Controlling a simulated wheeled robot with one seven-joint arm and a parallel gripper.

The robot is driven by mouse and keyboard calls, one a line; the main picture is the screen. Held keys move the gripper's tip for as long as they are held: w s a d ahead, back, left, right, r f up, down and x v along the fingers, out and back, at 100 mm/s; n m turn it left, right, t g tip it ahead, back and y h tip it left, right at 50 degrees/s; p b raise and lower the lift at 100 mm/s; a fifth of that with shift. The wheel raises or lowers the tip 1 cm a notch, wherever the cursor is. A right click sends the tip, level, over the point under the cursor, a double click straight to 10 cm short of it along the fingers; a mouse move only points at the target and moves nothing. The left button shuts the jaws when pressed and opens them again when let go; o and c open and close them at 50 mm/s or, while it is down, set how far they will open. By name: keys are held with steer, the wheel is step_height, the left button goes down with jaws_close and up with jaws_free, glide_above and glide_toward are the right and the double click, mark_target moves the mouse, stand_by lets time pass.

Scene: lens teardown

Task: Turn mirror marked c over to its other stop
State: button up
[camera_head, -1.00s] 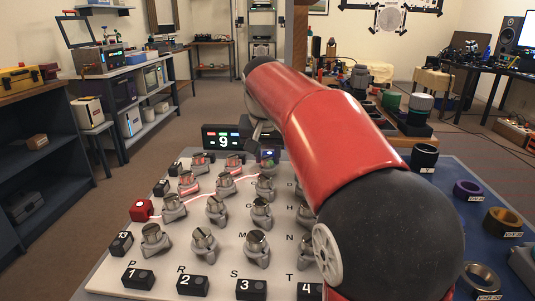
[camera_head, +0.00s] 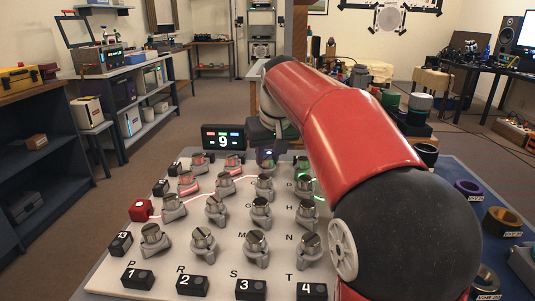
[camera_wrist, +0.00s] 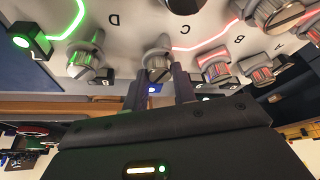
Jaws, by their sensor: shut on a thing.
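The mirror marked c (camera_wrist: 157,57) stands third from the right in the near row of the wrist view, beside the letter C. It is a short cylinder on a grey clamp-like mount. In the head view it appears in the back row (camera_head: 266,158), with a bluish top. My gripper (camera_wrist: 161,75) is shut on it, one dark finger on each side. The fingers partly hide it in the wrist view, so I cannot tell exactly which way its face points. In the head view the fingertips are hard to make out.
The white board (camera_head: 118,276) carries several similar mirrors in rows, close together. A red source box (camera_head: 141,210) stands at left, and numbered black blocks (camera_head: 138,279) line the front. A blue mat (camera_head: 455,222) with rings lies right.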

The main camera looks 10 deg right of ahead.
steer(key=n, duration=0.2)
steer(key=n+y, duration=0.1)
steer(key=n, duration=0.1)
steer(key=n+y, duration=0.1)
steer(key=n, duration=0.1)
steer(key=shift+w+d+g, duration=0.1)
steer(key=shift+d+g, duration=0.15)
steer(key=shift+g, duration=0.15)
steer(key=n+g+y, duration=0.1)
steer(key=n, duration=0.2)
steer(key=n+g+y, duration=0.1)
steer(key=n, duration=0.3)
steer(key=shift+w, duration=0.15)
steer(key=o, duration=1)
steer(key=w+v, duration=0.1)
steer(key=v, duration=0.6)
steer(key=shift+s+r, duration=0.45)
steer(key=shift+s+d, duration=0.1)
steer(key=shift+d, duration=0.05)
